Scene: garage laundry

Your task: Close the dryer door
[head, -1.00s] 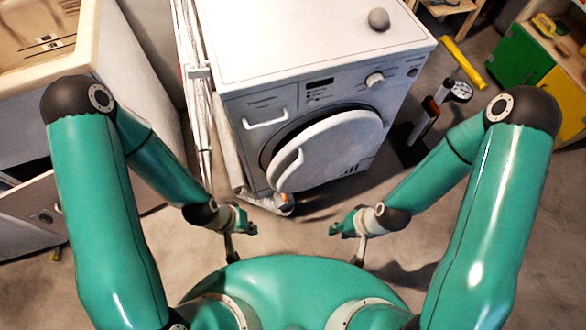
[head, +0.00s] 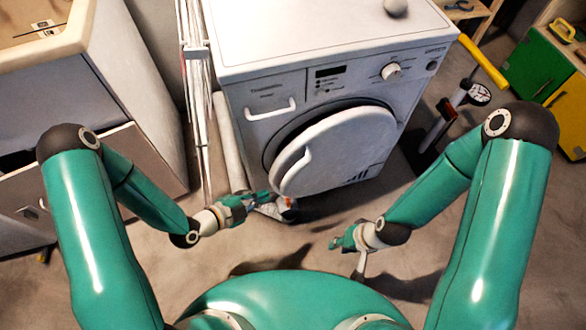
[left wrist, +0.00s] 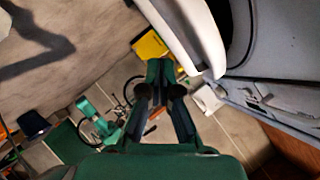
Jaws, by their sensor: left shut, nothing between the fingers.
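The white dryer (head: 300,30) stands ahead with its round door (head: 345,150) partly open. The curved handle (head: 293,172) is at the door's left edge. My left gripper (head: 268,198) is shut and empty, just below and left of the door's lower left edge.
A cabinet (head: 100,70) with an open drawer stands at the left. A folded drying rack (head: 197,100) leans beside the dryer. A dark stand with a dial (head: 440,125) is right of the dryer. A green and yellow cabinet (head: 540,65) is further right. Floor in front is clear.

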